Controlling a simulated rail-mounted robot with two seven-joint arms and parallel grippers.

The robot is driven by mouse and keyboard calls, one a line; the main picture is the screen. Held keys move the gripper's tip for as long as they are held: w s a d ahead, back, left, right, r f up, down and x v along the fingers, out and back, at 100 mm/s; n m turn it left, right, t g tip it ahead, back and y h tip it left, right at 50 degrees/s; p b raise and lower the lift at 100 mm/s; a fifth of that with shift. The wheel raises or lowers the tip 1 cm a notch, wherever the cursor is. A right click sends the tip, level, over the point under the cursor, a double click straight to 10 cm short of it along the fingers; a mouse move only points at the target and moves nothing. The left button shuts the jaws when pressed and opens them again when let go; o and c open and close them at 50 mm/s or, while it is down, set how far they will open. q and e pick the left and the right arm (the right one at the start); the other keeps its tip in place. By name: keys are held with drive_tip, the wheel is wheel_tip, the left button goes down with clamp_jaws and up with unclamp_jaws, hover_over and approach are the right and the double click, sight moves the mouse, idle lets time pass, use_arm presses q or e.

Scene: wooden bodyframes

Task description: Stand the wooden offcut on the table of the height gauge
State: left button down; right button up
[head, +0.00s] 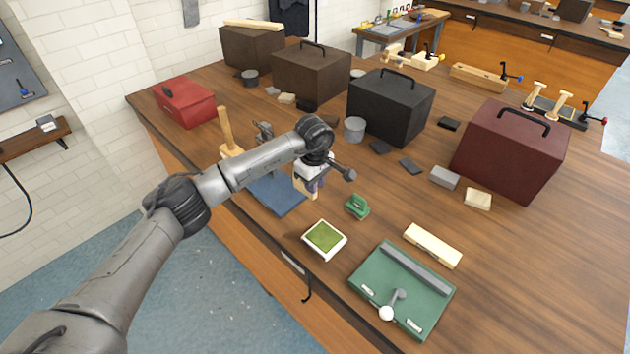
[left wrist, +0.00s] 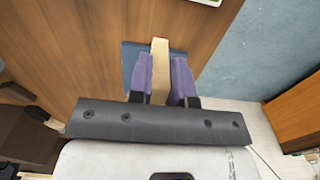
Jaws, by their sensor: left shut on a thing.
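The wooden offcut (left wrist: 160,68) is a pale, narrow block gripped between the two purple fingers of my left gripper (left wrist: 163,82) in the left wrist view. In the head view my left gripper (head: 311,184) points down near the table's front edge, with the pale offcut (head: 300,184) partly hidden by it. The offcut is over or beside a blue mat (head: 278,196); I cannot tell whether it touches it. A green base with a grey bar and a ball-ended lever (head: 412,302) lies at the front right. I cannot tell for sure which thing is the height gauge.
A white-rimmed green pad (head: 306,240), a small green tool (head: 357,207) and a pale wood block (head: 432,246) lie right of the gripper. A wood-handled tool (head: 226,130) stands left. A black case (head: 390,108) and maroon case (head: 508,152) stand behind.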

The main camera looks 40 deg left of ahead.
use_arm(q)
wheel_tip(320, 180, down, 7)
drive_tip(key=b, duration=0.4)
drive_tip(key=shift+w+a+f+b, duration=0.1)
drive_tip(key=shift+a+b, duration=0.4)
drive_tip(key=shift+a, duration=0.85)
drive_tip(key=shift+w+a+f+b, duration=0.1)
drive_tip(key=shift+a+b, duration=0.35)
drive_tip(key=shift+a, duration=0.9)
drive_tip(key=shift+f, duration=0.2)
drive_tip(key=c, duration=1)
unclamp_jaws()
drive_tip(key=shift+r, duration=0.1)
